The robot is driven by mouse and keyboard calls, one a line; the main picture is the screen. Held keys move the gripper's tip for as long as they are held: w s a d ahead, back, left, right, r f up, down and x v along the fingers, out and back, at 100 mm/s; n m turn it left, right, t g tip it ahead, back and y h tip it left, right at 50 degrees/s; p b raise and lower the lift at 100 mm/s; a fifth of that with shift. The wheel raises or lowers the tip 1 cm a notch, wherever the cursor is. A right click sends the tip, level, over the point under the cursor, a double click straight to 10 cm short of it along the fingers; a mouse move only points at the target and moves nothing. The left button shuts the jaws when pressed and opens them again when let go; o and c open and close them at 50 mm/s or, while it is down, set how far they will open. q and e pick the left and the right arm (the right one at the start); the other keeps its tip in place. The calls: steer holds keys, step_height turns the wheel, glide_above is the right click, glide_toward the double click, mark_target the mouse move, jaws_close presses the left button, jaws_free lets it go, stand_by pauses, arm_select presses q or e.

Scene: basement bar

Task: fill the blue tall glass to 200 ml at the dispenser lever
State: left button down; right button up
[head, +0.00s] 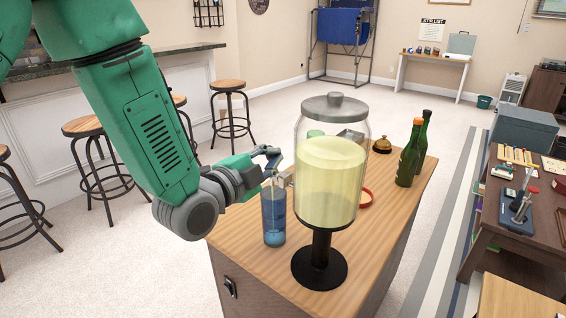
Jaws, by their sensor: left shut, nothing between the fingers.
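The blue tall glass (273,222) stands upright on the wooden cabinet top, just left of the drink dispenser. The dispenser (331,185) is a clear jar of pale yellow liquid with a grey lid, on a black pedestal. Its small spout and lever area (281,179) is on the jar's left side, above the glass, and is partly hidden by my gripper. My left gripper (272,158) is shut and empty beside that area, above the glass rim. The liquid level in the glass is too unclear to read. My right gripper is not in view.
Two dark green bottles (409,155) stand right of the dispenser on the cabinet top (372,222). A red ring (367,197) and a small brass bell (382,145) lie behind it. Bar stools (230,105) stand at left. A cluttered dark table (487,205) is at right.

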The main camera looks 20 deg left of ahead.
arm_select(q)
steer(key=shift+w+a+n, duration=0.2)
steer(key=shift+a+n, duration=0.45)
steer(key=shift+n, duration=0.55)
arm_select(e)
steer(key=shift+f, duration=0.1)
arm_select(q)
steer(key=shift+w+a+f, duration=0.1)
steer(key=shift+a, duration=0.1)
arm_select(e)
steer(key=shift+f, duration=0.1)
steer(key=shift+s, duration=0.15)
